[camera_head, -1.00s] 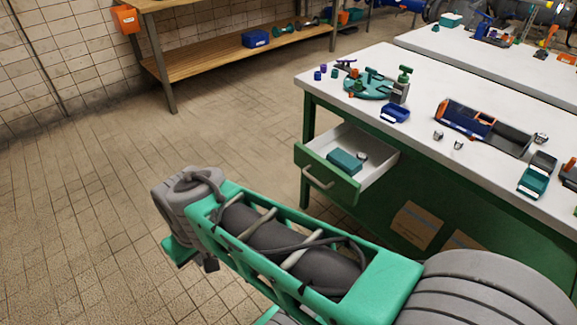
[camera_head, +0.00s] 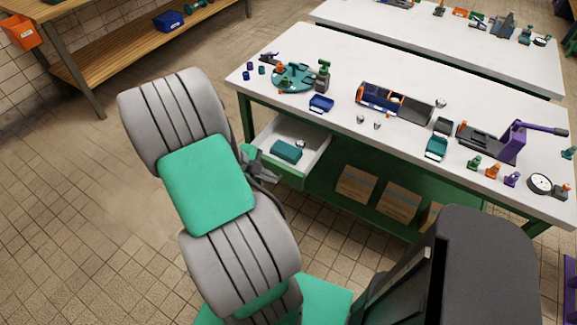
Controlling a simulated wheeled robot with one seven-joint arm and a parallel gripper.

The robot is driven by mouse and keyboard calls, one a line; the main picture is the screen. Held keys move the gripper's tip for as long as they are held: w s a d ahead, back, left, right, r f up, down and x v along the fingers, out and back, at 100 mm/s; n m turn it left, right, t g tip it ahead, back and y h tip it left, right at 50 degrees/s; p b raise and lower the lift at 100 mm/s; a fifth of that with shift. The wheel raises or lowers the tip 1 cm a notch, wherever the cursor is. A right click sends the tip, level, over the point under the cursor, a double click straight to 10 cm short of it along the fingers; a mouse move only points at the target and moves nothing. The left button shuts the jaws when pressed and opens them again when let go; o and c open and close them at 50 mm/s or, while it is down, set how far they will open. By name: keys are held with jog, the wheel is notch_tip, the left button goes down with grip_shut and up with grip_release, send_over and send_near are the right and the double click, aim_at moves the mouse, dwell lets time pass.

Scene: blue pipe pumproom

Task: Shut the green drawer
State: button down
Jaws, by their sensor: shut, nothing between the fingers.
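The green drawer (camera_head: 290,180) stands pulled out under the left end of the white-topped workbench. Its pale inside shows, with a teal box (camera_head: 286,150) and a small metal piece (camera_head: 300,143) in it. My gripper (camera_head: 268,178) is at the left part of the drawer's front, partly hidden behind my arm. It is shut and empty. I cannot tell whether it touches the drawer front. The drawer's handle is hidden by my arm and gripper.
The workbench top (camera_head: 340,130) carries a teal round fixture (camera_head: 294,77), a blue tray (camera_head: 321,103), a long blue bin and a purple-handled press. Cardboard boxes (camera_head: 357,184) stand on the shelf below. The tiled floor at left is clear.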

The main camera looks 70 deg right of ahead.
aim_at(294, 177)
jog(key=s+d+f, duration=0.1)
jog(key=d+f, duration=0.1)
jog(key=s+d+f+p, duration=0.1)
jog(key=s+d+f, duration=0.1)
jog(key=d+f, duration=0.1)
jog(key=s+d+f, duration=0.2)
jog(key=d+f, duration=0.1)
dwell(0.5)
